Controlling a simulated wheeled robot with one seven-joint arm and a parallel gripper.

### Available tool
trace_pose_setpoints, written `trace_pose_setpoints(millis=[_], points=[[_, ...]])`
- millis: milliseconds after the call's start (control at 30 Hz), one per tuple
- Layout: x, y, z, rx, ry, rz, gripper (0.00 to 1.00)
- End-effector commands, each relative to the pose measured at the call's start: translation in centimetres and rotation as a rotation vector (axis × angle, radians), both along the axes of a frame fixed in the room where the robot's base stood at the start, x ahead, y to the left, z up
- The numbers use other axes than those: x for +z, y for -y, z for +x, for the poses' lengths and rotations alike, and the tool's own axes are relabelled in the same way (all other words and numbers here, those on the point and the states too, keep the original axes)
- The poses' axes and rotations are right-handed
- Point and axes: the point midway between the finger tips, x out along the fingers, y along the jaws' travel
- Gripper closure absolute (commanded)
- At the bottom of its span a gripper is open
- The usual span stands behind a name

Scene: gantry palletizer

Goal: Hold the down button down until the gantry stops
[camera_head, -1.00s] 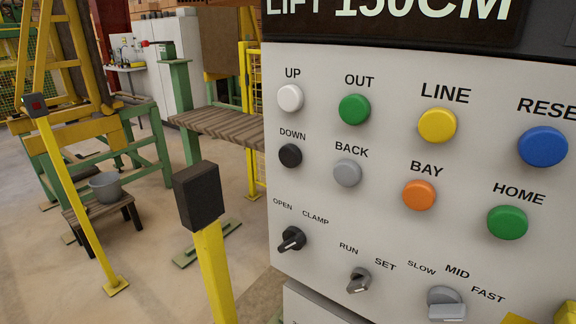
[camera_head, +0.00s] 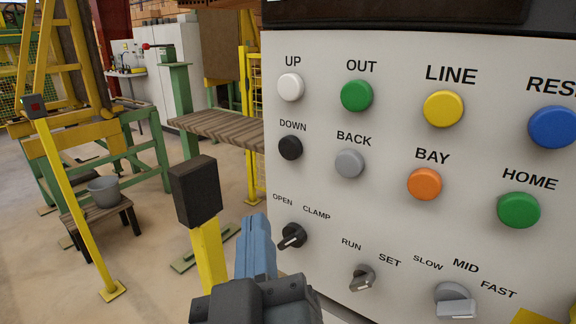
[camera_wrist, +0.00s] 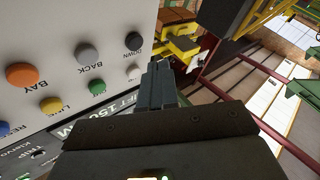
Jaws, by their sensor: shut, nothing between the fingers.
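The black DOWN button (camera_head: 290,147) is at the left of the control panel (camera_head: 320,190), under the white UP button (camera_head: 291,87). In the wrist view the DOWN button (camera_wrist: 134,72) shows just beyond and left of the fingertips. My gripper (camera_head: 258,222) has blue-grey fingers, shut with nothing between them. In the head view it points up from the bottom, below and left of the DOWN button, apart from it. In the wrist view my gripper (camera_wrist: 158,64) points toward the panel's edge. The gantry cannot be clearly made out.
The OPEN/CLAMP knob (camera_head: 293,236) is close to the right of my fingers. A black box on a yellow post (camera_head: 196,191) stands just left of them. The grey BACK button (camera_head: 349,163) is right of DOWN. A stool with a bucket (camera_head: 104,190) is at the left.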

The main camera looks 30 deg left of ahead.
Motion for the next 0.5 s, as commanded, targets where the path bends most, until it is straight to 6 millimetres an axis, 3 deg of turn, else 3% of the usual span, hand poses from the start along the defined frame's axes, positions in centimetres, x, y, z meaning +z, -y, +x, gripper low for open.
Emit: trace_pose_setpoints(millis=[200, 500], points=[[3.2, -3.0, -0.6, 0.019, 0.094, -0.034, 1.00], [4.2, -4.0, -0.9, 0.021, 0.124, -0.046, 1.00]])
